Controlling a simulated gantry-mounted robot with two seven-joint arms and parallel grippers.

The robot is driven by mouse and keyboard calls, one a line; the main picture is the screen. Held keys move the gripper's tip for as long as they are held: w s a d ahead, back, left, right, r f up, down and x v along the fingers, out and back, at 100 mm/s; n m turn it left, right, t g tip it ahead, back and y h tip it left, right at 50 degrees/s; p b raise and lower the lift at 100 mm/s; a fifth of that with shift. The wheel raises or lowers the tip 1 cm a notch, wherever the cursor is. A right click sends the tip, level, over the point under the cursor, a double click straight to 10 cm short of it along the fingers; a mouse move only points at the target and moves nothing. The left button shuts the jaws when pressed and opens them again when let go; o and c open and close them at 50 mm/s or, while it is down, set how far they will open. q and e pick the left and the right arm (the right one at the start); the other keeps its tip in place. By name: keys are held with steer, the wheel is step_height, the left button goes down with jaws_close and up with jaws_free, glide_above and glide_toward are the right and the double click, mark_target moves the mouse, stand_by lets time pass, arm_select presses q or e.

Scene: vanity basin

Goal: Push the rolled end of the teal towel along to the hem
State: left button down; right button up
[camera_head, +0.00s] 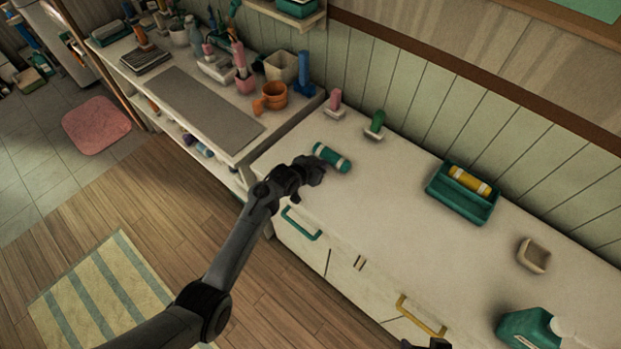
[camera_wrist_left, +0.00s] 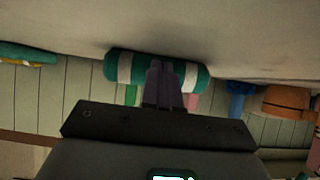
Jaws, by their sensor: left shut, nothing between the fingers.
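The teal towel (camera_head: 331,158) is a compact roll with pale bands near its ends, lying on the pale counter. No flat stretch of it or hem can be made out. My left gripper (camera_head: 315,172) is at the front side of the roll, fingers shut with nothing between them. In the left wrist view, the closed fingers (camera_wrist_left: 164,84) overlap the middle of the towel roll (camera_wrist_left: 124,68); whether they touch it I cannot tell. Only a small dark piece of what looks like my right arm shows at the bottom edge of the head view.
A teal tray (camera_head: 463,208) with a yellow roll (camera_head: 469,180), a beige dish (camera_head: 534,256) and a teal bottle (camera_head: 527,328) stand to the right. A green-handled item (camera_head: 376,124) and a pink-handled item (camera_head: 335,101) are behind the towel. The middle counter is clear.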

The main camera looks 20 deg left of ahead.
arm_select(q)
steer(key=shift+w+d+b, duration=0.25)
steer(key=shift+w+b, duration=0.25)
steer(key=shift+w, duration=0.1)
steer(key=shift+s+a+r+p, duration=0.15)
steer(key=shift+s+r+p, duration=0.25)
steer(key=shift+p, duration=0.45)
steer(key=p+v, duration=0.2)
steer(key=p, duration=0.1)
steer(key=shift+r, duration=0.1)
steer(key=shift+p+v, duration=0.85)
steer(key=shift+p, duration=0.25)
steer(key=shift+s+a, duration=0.1)
